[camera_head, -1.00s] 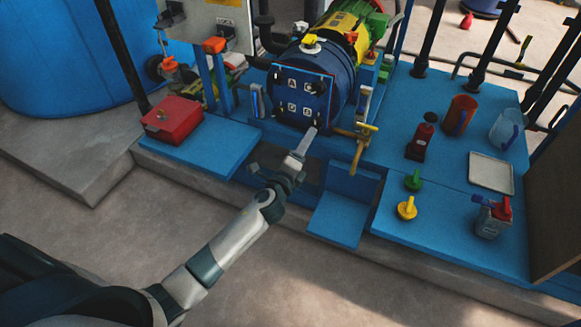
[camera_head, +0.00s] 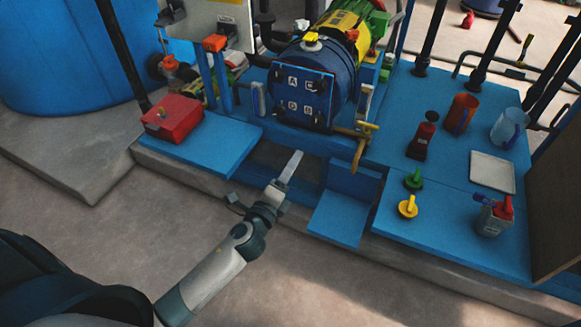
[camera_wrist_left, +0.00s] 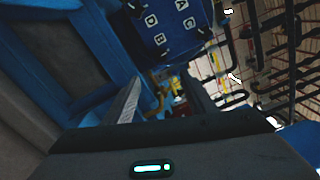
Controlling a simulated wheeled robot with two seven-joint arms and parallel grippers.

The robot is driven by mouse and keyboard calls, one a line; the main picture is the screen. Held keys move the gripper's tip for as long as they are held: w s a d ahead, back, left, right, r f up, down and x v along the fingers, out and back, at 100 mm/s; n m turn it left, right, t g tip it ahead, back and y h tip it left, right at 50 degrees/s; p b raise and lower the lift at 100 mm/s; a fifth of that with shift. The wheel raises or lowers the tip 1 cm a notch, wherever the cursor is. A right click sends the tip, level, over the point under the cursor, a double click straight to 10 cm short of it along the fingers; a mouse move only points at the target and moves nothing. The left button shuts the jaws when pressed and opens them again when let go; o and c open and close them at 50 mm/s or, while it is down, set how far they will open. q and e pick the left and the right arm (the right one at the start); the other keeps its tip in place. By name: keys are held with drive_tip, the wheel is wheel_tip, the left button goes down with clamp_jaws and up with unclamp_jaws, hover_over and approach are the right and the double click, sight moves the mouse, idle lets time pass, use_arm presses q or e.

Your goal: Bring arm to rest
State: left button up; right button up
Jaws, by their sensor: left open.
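My left arm comes in from the lower left in the head view. Its gripper (camera_head: 291,168) is just in front of the blue frame, below the autoclave, and holds nothing that I can see. In the left wrist view the two fingers of the left gripper (camera_wrist_left: 165,105) stand apart with an empty gap between them. The blue autoclave (camera_head: 301,98) has a square front plate with lettered corners; this plate also shows in the left wrist view (camera_wrist_left: 172,28), beyond the fingers and apart from them. My right gripper is not in view.
A red box (camera_head: 172,119) sits on the left blue shelf. The right blue deck (camera_head: 447,215) holds a red bottle (camera_head: 422,139), an orange cup (camera_head: 461,113), a clear jug (camera_head: 509,128), a white tray (camera_head: 492,171), green and yellow knobs and a canister (camera_head: 494,217). The floor in front is open.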

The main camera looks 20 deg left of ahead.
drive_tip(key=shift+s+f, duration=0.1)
use_arm(q)
drive_tip(key=s+f+n+g+p, duration=0.25)
drive_tip(key=s+f+n, duration=0.25)
drive_tip(key=f, duration=0.6)
drive_tip(key=s+f+n+g+p, duration=0.1)
drive_tip(key=s+f+n+g, duration=0.3)
drive_tip(key=f, duration=0.8)
drive_tip(key=s+d+f+n+g+p, duration=0.1)
drive_tip(key=s+d+f+n+g, duration=0.1)
drive_tip(key=s+f+n, duration=0.3)
drive_tip(key=s+d+f+n+g+p, duration=0.1)
drive_tip(key=s+f+n+g, duration=0.3)
drive_tip(key=s+f, duration=0.8)
drive_tip(key=s+n, duration=0.2)
drive_tip(key=s, duration=0.4)
drive_tip(key=shift+s+d+f+h, duration=0.2)
drive_tip(key=shift+d+f+h, duration=0.1)
drive_tip(key=shift+d, duration=0.1)
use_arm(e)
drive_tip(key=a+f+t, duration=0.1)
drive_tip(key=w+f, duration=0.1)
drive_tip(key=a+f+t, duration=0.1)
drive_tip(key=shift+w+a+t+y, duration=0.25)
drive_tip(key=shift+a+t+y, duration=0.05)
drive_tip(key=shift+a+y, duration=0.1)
